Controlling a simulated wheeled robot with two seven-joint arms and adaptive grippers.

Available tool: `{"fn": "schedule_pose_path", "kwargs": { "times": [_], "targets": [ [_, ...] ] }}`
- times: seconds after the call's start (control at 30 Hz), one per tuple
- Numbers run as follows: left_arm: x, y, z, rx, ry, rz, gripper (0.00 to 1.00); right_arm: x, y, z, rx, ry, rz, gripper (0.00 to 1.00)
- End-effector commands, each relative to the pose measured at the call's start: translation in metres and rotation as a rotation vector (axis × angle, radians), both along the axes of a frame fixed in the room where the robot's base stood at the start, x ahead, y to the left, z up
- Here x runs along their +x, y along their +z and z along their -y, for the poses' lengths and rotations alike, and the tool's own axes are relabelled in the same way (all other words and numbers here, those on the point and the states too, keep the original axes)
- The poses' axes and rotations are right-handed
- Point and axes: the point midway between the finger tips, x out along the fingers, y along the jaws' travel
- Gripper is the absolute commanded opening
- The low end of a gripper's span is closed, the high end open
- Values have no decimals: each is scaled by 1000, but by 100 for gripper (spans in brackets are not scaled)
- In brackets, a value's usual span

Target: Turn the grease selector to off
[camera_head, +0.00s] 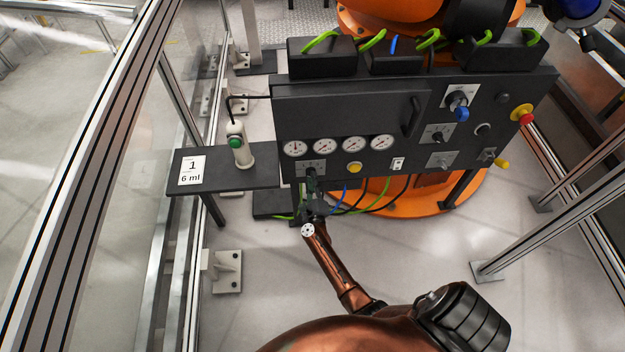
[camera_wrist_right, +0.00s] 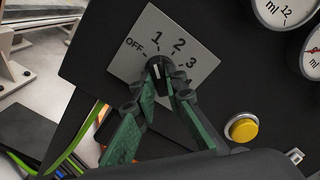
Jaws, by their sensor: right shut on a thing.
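The grease selector is a black knob (camera_wrist_right: 158,66) on a light plate (camera_wrist_right: 188,38) marked OFF, 1, 2 and 3. A short white mark on the knob appears to point up toward 1, but it is small. In the head view, the selector plate (camera_head: 304,165) sits at the lower left of the dark panel, below the gauges. My right gripper (camera_wrist_right: 163,84) has its green-padded fingers shut on the knob, one on each side. In the head view, my right gripper (camera_head: 312,186) hides most of the knob. My left gripper is in neither view.
A yellow button (camera_wrist_right: 243,128) is right of the selector. Several gauges (camera_head: 324,146) are above it. More switches and a red stop button (camera_head: 522,114) are on the panel's right.

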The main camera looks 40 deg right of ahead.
Motion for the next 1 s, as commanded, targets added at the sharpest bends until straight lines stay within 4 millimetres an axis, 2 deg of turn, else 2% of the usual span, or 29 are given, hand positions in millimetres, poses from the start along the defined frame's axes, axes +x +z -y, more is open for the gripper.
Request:
{"fn": "schedule_pose_path", "kwargs": {
  "times": [0.43,0.7,1.0],
  "targets": [
    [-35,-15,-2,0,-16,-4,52,0,0,-1,-291,0,-181,0],
    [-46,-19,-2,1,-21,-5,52,0,0,-2,-398,2,-247,0],
    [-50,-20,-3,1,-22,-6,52,0,-1,-1,-433,1,-269,0]
  ]
}}
